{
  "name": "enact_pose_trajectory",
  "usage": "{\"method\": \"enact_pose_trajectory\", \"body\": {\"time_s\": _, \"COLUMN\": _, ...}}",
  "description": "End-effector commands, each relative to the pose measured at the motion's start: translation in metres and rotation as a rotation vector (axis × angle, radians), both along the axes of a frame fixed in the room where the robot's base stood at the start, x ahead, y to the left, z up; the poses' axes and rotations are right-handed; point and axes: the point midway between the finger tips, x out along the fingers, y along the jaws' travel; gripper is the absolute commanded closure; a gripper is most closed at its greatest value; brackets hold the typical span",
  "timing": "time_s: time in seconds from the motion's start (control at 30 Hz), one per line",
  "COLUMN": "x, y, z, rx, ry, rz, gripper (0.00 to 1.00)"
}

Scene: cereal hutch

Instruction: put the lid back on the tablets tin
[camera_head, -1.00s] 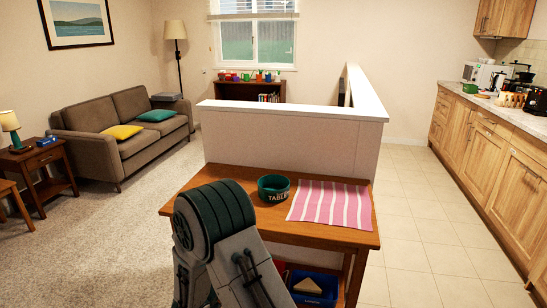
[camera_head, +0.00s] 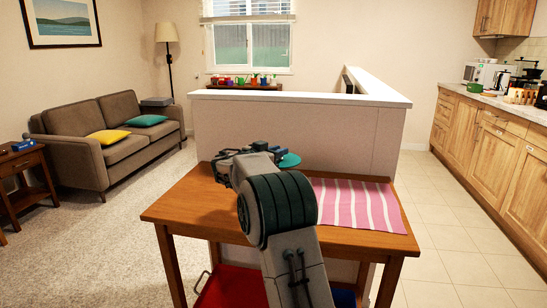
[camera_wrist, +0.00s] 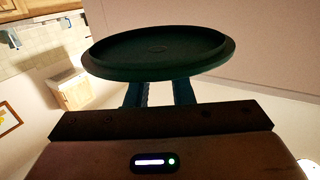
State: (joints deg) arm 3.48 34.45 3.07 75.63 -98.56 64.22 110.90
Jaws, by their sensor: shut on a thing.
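The green round lid (camera_head: 289,160) shows just beyond my gripper (camera_head: 266,153) in the head view, above the far part of the wooden table. In the wrist view the dark green lid (camera_wrist: 158,50) is large, with its raised rim visible. My gripper (camera_wrist: 160,92) is shut on the lid, with both fingers reaching up to its near edge. The green tablets tin is not visible in either view now; my arm covers part of the tabletop in the head view.
The wooden table (camera_head: 185,207) has a pink striped cloth (camera_head: 352,204) on its right side. A low partition wall (camera_head: 300,132) stands just behind it. The tabletop's left part is clear. A red thing (camera_head: 232,287) sits underneath.

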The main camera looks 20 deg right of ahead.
Motion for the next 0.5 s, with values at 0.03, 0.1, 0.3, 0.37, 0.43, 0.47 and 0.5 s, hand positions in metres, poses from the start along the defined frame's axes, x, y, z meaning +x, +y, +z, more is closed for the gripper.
{"method": "enact_pose_trajectory", "body": {"time_s": 0.03, "x": 0.0, "y": -0.001, "z": 0.0, "rx": -0.001, "ry": 0.0, "rz": -0.001, "gripper": 1.0}}
{"method": "enact_pose_trajectory", "body": {"time_s": 0.1, "x": 0.0, "y": -0.002, "z": -0.002, "rx": 0.0, "ry": 0.001, "rz": -0.002, "gripper": 1.0}}
{"method": "enact_pose_trajectory", "body": {"time_s": 0.3, "x": -0.001, "y": -0.003, "z": -0.014, "rx": 0.0, "ry": 0.002, "rz": -0.004, "gripper": 1.0}}
{"method": "enact_pose_trajectory", "body": {"time_s": 0.37, "x": -0.001, "y": -0.003, "z": -0.02, "rx": 0.0, "ry": 0.002, "rz": -0.004, "gripper": 1.0}}
{"method": "enact_pose_trajectory", "body": {"time_s": 0.43, "x": -0.001, "y": -0.003, "z": -0.026, "rx": -0.001, "ry": 0.003, "rz": -0.004, "gripper": 1.0}}
{"method": "enact_pose_trajectory", "body": {"time_s": 0.47, "x": -0.001, "y": -0.003, "z": -0.029, "rx": -0.001, "ry": 0.003, "rz": -0.004, "gripper": 1.0}}
{"method": "enact_pose_trajectory", "body": {"time_s": 0.5, "x": -0.001, "y": -0.002, "z": -0.034, "rx": 0.0, "ry": 0.003, "rz": -0.003, "gripper": 1.0}}
